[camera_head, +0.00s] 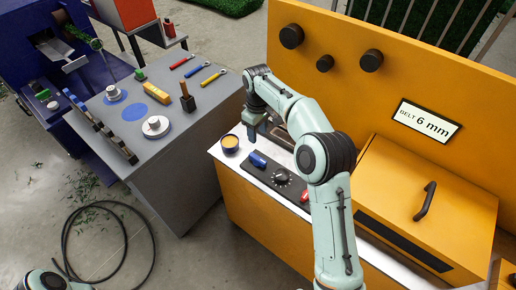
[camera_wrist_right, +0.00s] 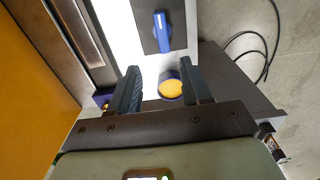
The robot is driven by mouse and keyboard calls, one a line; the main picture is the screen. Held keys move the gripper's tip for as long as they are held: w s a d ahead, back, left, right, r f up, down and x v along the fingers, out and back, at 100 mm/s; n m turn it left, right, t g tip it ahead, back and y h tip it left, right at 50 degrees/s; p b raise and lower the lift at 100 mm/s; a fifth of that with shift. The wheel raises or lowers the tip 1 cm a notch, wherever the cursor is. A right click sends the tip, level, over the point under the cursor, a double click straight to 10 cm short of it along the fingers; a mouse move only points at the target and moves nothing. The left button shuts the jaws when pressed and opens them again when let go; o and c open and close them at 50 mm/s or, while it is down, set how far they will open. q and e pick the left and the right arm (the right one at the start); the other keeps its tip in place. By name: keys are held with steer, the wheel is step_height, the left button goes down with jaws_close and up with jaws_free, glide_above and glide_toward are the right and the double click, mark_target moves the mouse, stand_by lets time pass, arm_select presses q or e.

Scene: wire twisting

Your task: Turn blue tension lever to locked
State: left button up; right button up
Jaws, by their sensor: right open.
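The blue tension lever (camera_head: 258,159) sits on a dark control panel on the white top of the yellow machine. In the right wrist view the blue lever (camera_wrist_right: 162,32) is a slim handle lying lengthwise on its dark plate, beyond the fingertips. My right gripper (camera_head: 254,128) hangs above the machine's back left part, apart from the lever. In its wrist view the right gripper (camera_wrist_right: 159,70) is open, with nothing between its dark fingers. I cannot tell any lock marking. My left gripper is out of view.
The yellow back wall (camera_head: 400,75) rises behind. A grey table (camera_head: 190,130) with tools stands left.

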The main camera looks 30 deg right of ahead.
glide_above(258, 158)
step_height(258, 158, down, 5)
steer(key=shift+s+a+r+b, duration=0.1)
steer(key=shift+s+r+b, duration=0.1)
steer(key=shift+b, duration=0.25)
steer(key=f, duration=0.7)
steer(key=shift+w+f+b, duration=0.1)
steer(key=shift+w+b, duration=0.1)
steer(key=shift+b, duration=0.15)
steer(key=shift+f, duration=0.5)
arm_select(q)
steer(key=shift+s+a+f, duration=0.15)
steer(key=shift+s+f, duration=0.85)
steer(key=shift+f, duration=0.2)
arm_select(e)
jaws_close()
